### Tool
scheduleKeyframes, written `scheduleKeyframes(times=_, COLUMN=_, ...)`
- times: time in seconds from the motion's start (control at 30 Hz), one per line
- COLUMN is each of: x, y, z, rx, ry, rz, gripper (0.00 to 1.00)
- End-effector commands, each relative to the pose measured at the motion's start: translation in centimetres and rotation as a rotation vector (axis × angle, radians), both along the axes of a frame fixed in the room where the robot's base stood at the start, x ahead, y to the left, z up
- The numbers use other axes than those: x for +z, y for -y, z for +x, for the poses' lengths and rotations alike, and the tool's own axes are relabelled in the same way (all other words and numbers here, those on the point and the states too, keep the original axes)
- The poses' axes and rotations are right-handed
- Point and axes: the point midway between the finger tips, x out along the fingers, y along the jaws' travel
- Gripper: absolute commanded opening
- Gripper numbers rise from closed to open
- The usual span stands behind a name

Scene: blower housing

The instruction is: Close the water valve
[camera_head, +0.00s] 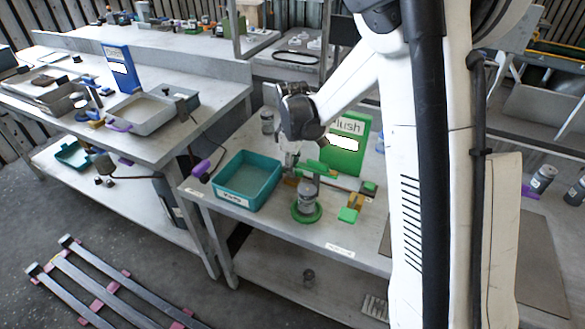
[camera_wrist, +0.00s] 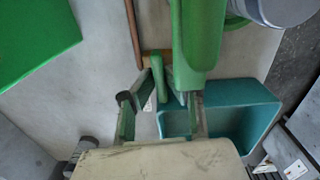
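My gripper (camera_head: 291,161) points down over the bench, just right of the teal bin. In the wrist view my gripper (camera_wrist: 160,104) has its two fingers apart, left and right of a small green lever (camera_wrist: 158,76) on a tan base. The lever's lower end lies between the fingertips; I cannot tell whether they touch it. This lever may be the water valve's handle; no label shows. In the head view, the gripper largely hides that spot. A larger green bar (camera_wrist: 198,45) stands close to the right fingertip.
The teal bin (camera_head: 220,190) is left of my gripper. A grey canister (camera_head: 307,197) on a green round base stands in front. The green "flush" board (camera_head: 347,145) stands behind right. A green block (camera_head: 348,214) lies near the bench's front.

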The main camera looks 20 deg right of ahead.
Motion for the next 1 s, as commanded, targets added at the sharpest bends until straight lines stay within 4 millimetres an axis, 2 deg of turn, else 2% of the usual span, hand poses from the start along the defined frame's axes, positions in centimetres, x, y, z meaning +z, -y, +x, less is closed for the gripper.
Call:
scheduleKeyframes(times=0.6, x=-0.01, y=0.00, z=0.00, rx=-0.085, ry=0.000, rz=0.000, gripper=0.00)
scheduleKeyframes(times=0.63, x=0.00, y=0.00, z=0.00, rx=-0.085, ry=0.000, rz=0.000, gripper=0.12)
scheduleKeyframes(times=0.77, x=0.00, y=0.00, z=0.00, rx=-0.084, ry=0.000, rz=0.000, gripper=0.29)
scheduleKeyframes(times=1.0, x=0.03, y=0.00, z=0.00, rx=-0.084, ry=0.000, rz=0.000, gripper=0.29)
